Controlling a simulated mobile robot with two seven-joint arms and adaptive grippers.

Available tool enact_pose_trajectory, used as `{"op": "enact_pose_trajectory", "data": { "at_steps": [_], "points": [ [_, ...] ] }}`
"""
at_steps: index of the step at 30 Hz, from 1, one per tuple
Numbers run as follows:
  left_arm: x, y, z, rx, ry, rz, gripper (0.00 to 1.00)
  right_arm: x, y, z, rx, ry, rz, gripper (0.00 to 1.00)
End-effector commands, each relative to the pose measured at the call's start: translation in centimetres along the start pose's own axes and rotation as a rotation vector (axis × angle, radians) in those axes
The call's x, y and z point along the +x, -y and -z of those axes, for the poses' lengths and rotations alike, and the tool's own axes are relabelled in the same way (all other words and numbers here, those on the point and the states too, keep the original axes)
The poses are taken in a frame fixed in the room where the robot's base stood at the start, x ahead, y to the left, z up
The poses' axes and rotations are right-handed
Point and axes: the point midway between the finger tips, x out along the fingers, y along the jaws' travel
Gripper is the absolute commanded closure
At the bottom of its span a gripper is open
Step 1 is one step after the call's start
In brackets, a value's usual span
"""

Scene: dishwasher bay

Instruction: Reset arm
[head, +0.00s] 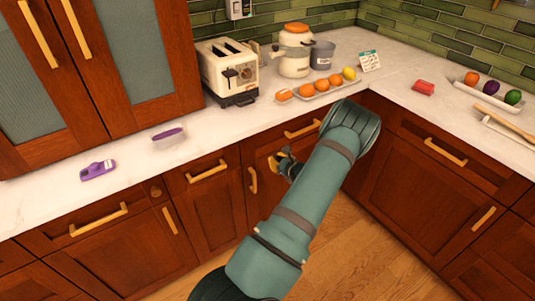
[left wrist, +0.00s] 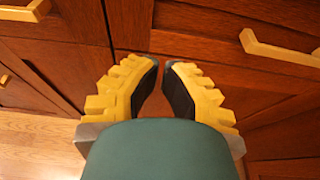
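My left arm reaches across the middle of the head view, and its dark gripper with yellow finger parts (head: 281,161) shows small in front of the wooden cabinet fronts, below the counter edge. In the left wrist view, the two yellow-backed fingers with black pads (left wrist: 162,68) stand slightly apart, with brown wood visible in the narrow gap. Nothing is held between them. The forearm hides part of the cabinets and floor behind it. My right gripper is in neither view.
The white counter (head: 225,128) holds a toaster (head: 230,70), an orange-lidded jar (head: 294,52), a tray of fruit (head: 318,90), a red item (head: 423,87) and purple-marked items (head: 98,170). Cabinet handles (head: 303,128) stick out near the gripper. Wooden floor (head: 375,240) is open below.

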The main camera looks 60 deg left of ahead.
Motion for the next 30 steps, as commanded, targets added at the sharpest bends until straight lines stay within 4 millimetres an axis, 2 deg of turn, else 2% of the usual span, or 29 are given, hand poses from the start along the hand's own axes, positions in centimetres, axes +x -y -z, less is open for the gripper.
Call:
{"op": "enact_pose_trajectory", "data": {
  "at_steps": [1, 6, 16, 19, 23, 26, 29, 30],
  "points": [
    [-0.9, 0.1, -0.1, 0.001, -0.001, 0.002, 1.0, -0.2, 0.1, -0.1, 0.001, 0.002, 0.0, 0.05],
    [-2.6, 0.0, 0.0, -0.001, -0.001, 0.0, 1.0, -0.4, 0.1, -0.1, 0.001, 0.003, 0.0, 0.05],
    [-3.1, 0.0, 0.1, -0.001, -0.002, -0.001, 1.0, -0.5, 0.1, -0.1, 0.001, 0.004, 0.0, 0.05],
    [-3.5, -0.5, 0.9, -0.014, -0.034, -0.021, 1.0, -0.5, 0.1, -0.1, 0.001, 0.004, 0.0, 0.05],
    [-5.7, -2.7, 4.7, -0.077, -0.185, -0.113, 1.0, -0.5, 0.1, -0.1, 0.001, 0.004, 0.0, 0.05],
    [-9.4, -5.2, 9.2, -0.161, -0.371, -0.231, 1.0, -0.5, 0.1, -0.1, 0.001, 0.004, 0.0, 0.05],
    [-14.4, -7.4, 13.7, -0.261, -0.566, -0.36, 1.0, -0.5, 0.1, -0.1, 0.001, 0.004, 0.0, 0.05],
    [-16.6, -8.1, 15.2, -0.303, -0.641, -0.413, 1.0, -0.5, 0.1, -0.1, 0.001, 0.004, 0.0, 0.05]
  ]
}}
